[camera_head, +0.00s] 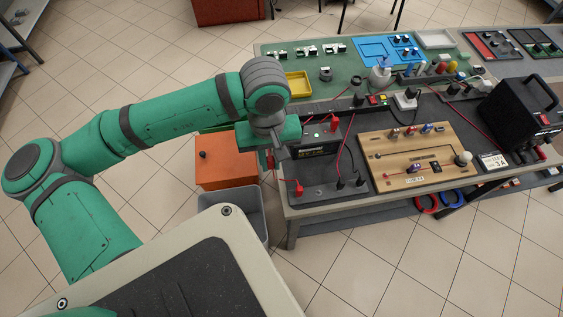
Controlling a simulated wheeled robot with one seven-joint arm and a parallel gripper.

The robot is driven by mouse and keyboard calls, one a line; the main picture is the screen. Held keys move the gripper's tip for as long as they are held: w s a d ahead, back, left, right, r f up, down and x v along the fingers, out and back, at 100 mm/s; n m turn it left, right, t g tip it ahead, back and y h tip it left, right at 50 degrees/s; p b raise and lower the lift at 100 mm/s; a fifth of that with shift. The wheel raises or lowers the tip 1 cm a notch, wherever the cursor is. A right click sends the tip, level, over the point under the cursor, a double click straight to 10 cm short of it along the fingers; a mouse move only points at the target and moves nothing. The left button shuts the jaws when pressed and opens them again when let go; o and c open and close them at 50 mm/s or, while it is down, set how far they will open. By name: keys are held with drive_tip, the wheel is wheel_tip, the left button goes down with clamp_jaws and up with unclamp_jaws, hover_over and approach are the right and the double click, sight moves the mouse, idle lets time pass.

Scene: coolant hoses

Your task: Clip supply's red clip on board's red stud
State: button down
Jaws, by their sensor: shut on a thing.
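My gripper (279,152) hangs at the left end of the workbench, beyond its edge. It is shut on the red clip (270,160), which is mostly hidden by the hand. A red lead runs from there toward a red plug (299,188) at the front left of the dark supply (317,163). The wooden board (385,178) lies flat on the bench to the right of the gripper. Several small coloured studs stand along its far edge, including a red one (410,130); they are too small to see clearly.
A black boxy unit (515,115) with a handle stands at the right. A white-topped bottle (380,74), cups and a yellow tray (298,84) stand behind. An orange cabinet (222,176) and grey bin (245,200) are below my arm. Loose leads cross the dark mat.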

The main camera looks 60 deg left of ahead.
sight(270, 158)
drive_tip(key=shift+r, duration=1.5)
drive_tip(key=shift+r, duration=0.1)
